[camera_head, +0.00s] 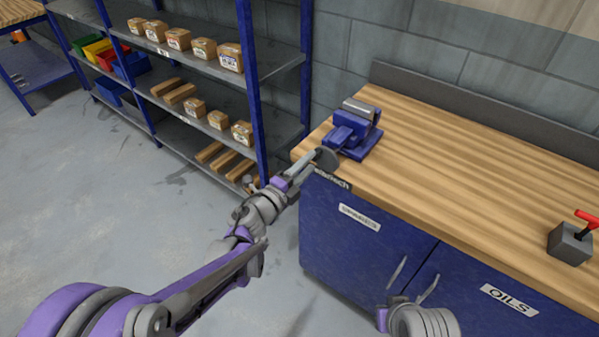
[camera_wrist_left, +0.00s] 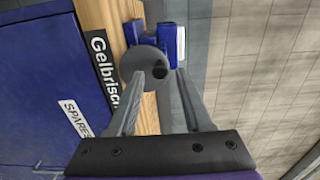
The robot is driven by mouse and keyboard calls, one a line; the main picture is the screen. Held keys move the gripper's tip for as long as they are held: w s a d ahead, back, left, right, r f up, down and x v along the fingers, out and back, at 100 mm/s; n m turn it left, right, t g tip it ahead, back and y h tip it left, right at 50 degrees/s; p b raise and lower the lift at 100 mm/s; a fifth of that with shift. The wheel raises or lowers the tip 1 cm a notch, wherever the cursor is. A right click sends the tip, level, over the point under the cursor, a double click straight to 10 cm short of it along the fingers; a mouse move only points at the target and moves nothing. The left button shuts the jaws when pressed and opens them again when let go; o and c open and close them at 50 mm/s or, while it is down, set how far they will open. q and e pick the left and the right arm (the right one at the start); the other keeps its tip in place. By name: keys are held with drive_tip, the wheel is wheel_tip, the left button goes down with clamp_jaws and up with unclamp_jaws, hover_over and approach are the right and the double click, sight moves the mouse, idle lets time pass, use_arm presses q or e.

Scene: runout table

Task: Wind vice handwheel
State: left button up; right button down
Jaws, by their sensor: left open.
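The blue vice (camera_head: 352,130) stands at the left corner of the wooden bench, and its body shows in the left wrist view (camera_wrist_left: 150,38). Its handwheel (camera_head: 327,159) is a grey disc on the side towards me. In the left wrist view the handwheel (camera_wrist_left: 140,62) carries a dark round knob (camera_wrist_left: 160,70). My left gripper (camera_head: 313,161) is open at the handwheel. In the left wrist view its fingers (camera_wrist_left: 160,85) stand on either side of the knob; I cannot tell if they touch it. My right gripper does not show; only a grey arm part is at the bottom edge.
The bench top (camera_head: 450,150) is mostly clear. A grey box with a red lever (camera_head: 571,243) stands at its right. Blue cabinet doors (camera_head: 350,245) with handles are below. A shelf rack (camera_head: 200,60) with cartons and bins stands to the left. The floor (camera_head: 100,210) is open.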

use_arm(q)
drive_tip(key=m, duration=0.4)
drive_tip(key=m+p, duration=0.1)
drive_tip(key=m, duration=0.3)
drive_tip(key=w+m, duration=0.1)
drive_tip(key=m, duration=0.3)
drive_tip(key=shift+d+m, duration=0.3)
drive_tip(key=shift+d, duration=0.05)
drive_tip(key=shift+c, duration=0.2)
clamp_jaws()
drive_tip(key=n, duration=0.1)
drive_tip(key=n+b, duration=0.1)
drive_tip(key=n, duration=0.1)
drive_tip(key=shift+w+a+f, duration=0.25)
